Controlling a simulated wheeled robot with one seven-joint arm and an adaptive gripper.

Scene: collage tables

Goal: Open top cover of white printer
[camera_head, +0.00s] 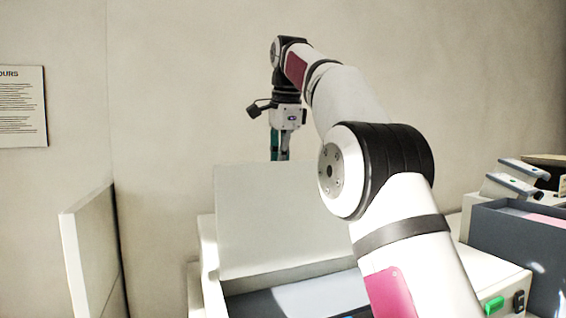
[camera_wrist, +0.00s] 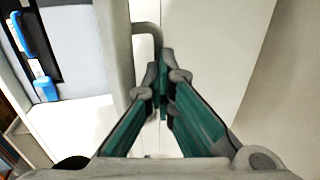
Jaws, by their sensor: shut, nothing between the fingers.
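The white printer (camera_head: 512,283) stands at the bottom of the head view, with green and black buttons at its right front. Its top cover (camera_head: 262,225) is raised and stands nearly upright, showing a grey-blue area (camera_head: 250,303) below. My arm hides much of the printer's right half. My gripper (camera_head: 280,158) is at the cover's top edge, its tips partly hidden behind the cover. In the wrist view my gripper (camera_wrist: 163,85) has its green fingers together and empty, close to a pale upright edge. I cannot tell whether they touch it.
A dark grey box (camera_head: 510,242) with papers stands right of the printer, near white desk devices (camera_head: 515,180). A pale partition (camera_head: 88,250) stands at the left. A wall with a sign (camera_head: 22,107) is behind. Blue-handled parts (camera_wrist: 40,60) show in the wrist view.

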